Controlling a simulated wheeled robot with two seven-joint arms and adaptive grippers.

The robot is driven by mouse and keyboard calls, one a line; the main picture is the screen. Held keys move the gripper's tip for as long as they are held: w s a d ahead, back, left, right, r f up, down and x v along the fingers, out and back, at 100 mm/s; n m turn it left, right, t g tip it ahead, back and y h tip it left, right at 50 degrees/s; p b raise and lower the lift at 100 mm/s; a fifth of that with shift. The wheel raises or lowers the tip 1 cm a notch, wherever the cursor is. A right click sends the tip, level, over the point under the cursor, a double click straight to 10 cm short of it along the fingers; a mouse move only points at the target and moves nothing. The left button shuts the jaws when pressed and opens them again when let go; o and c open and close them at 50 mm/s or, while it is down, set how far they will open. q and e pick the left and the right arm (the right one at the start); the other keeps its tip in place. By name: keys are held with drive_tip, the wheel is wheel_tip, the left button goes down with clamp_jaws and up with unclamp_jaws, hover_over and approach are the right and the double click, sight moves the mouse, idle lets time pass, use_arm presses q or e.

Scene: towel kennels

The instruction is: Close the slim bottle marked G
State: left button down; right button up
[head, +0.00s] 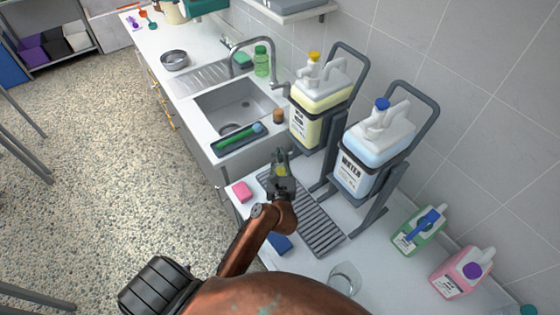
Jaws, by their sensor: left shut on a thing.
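My left gripper (279,177) is over the far left end of the grey ribbed drain mat on the counter. It is shut on a small yellow-green thing (281,169), mostly hidden by the fingers. I cannot tell whether this is the slim bottle or its cap. No letter G is readable anywhere. A green bottle (261,62) with a green cap stands upright behind the sink, apart from the gripper. A small brown round thing (279,116) stands at the sink's right corner. My right gripper is not in view.
Two framed jugs, one yellow (319,97) and one pale blue (376,139), stand right of the gripper. A pink sponge (242,192), drain mat (322,235) and clear glass (344,278) are nearby.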

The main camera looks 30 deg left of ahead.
use_arm(q)
drive_tip(key=w+a+f+b, duration=0.1)
drive_tip(key=w+a+f, duration=0.1)
drive_tip(key=w+f, duration=0.2)
drive_tip(key=shift+a+f, duration=0.35)
drive_tip(key=shift+f, duration=0.3)
drive_tip(key=shift+w, duration=0.15)
drive_tip(key=shift+w+a+f+b, duration=0.15)
drive_tip(key=shift+f+b, duration=0.35)
drive_tip(key=shift+f, duration=0.55)
drive_tip(key=shift+w+a+f+b, duration=0.15)
drive_tip(key=shift+f+b, duration=0.3)
drive_tip(key=shift+f, duration=0.55)
drive_tip(key=shift+f, duration=0.2)
drive_tip(key=c, duration=1.9)
unclamp_jaws()
